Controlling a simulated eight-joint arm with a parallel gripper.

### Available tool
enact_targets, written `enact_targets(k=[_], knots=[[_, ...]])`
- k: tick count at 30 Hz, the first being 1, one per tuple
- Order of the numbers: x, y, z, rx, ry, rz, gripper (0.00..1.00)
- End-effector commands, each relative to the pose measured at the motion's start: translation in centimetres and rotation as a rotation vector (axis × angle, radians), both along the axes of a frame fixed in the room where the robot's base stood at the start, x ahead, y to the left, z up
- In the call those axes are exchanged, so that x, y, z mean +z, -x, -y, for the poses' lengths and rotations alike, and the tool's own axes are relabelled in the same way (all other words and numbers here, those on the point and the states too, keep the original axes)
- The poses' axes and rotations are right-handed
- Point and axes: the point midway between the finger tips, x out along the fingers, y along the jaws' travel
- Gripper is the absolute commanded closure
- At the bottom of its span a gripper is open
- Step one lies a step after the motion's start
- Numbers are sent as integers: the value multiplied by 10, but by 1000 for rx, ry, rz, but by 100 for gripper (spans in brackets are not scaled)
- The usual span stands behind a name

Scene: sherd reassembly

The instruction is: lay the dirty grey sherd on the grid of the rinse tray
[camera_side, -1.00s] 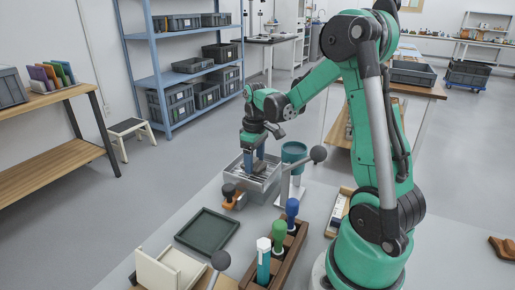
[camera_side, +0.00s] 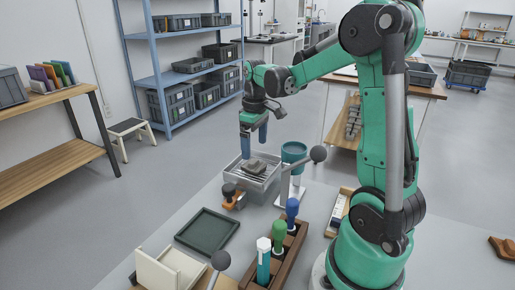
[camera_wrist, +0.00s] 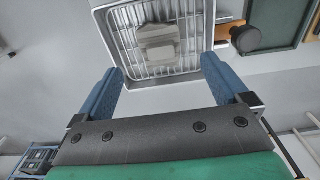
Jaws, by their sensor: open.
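The grey sherd (camera_side: 257,167) lies on the grid of the metal rinse tray (camera_side: 263,187).
A dark green tray (camera_side: 207,231) and a wooden tool rack (camera_side: 284,262) lie nearer.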

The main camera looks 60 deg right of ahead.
Motion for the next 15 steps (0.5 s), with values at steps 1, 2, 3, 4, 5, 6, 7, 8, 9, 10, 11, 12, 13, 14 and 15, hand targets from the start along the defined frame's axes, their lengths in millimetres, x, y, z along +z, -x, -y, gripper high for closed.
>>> enact_targets(k=[1,2,3,4,5,6,7,8,9,10,11,12,13,14,15], knots=[[11,1,0,0,0,0,5],[17,1,-1,0,0,0,5],[25,1,0,0,0,0,5],[30,1,0,0,0,0,5],[36,1,0,0,0,0,5],[42,1,0,0,0,0,5],[47,1,0,0,0,0,5],[51,1,0,0,0,0,5],[56,1,0,0,0,0,5],[60,1,0,0,0,0,5],[62,1,0,0,0,0,5],[66,1,0,0,-1,0,5],[68,1,0,0,-1,0,5],[70,1,0,0,0,0,5],[71,1,-1,1,1,2,5]])
